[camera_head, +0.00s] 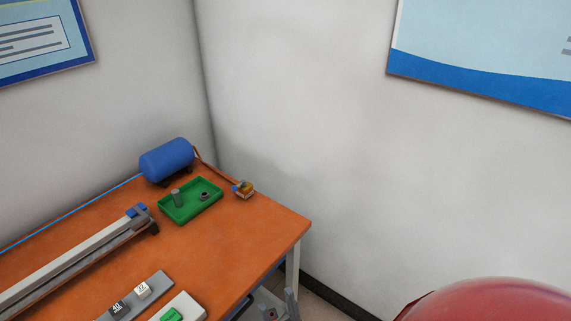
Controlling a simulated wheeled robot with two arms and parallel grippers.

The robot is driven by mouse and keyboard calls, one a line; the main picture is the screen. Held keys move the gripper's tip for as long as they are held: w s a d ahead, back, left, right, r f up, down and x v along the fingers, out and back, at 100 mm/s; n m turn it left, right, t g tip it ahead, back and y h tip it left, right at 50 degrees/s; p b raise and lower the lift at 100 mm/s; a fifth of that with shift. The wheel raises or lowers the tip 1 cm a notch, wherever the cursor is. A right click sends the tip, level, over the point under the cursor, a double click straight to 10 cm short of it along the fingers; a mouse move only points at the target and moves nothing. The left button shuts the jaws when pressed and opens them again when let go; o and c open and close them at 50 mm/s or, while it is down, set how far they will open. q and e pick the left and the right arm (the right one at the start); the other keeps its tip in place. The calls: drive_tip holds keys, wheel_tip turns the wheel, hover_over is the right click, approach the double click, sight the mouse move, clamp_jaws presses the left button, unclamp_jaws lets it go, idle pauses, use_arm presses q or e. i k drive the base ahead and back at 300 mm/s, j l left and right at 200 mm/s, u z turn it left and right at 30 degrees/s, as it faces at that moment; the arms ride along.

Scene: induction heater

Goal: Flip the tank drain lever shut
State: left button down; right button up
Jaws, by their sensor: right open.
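A blue cylindrical tank (166,158) lies on dark feet at the back corner of the orange table. A thin brownish line runs from the tank to a small brass-coloured fitting (245,188) with a bit of blue on it, at the table's back edge. I cannot make out a drain lever or its position at this size. My right gripper (280,303) shows at the bottom edge, just past the table's right side, low and well apart from the tank. It is open, with nothing seen between its fingers. My left gripper is not in view.
A green tray (190,214) with small grey parts sits in front of the tank. A long grey rail (75,264) and a grey strip with numbered blocks (142,289) occupy the orange table (232,237). A large red rounded shape (490,301) fills the bottom right. Walls stand close behind.

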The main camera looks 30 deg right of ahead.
sight(244, 183)
drive_tip(key=z, duration=0.6)
drive_tip(key=i+l, duration=0.1)
drive_tip(key=l, duration=0.2)
drive_tip(key=i+l, duration=0.15)
drive_tip(key=l, duration=0.2)
drive_tip(key=i+l, duration=0.1)
drive_tip(key=l, duration=0.2)
drive_tip(key=i+l, duration=0.15)
drive_tip(key=l, duration=0.2)
drive_tip(key=i+l+u, duration=0.15)
drive_tip(key=l+u, duration=0.1)
drive_tip(key=u, duration=1.5)
drive_tip(key=i+l, duration=0.2)
drive_tip(key=i, duration=0.2)
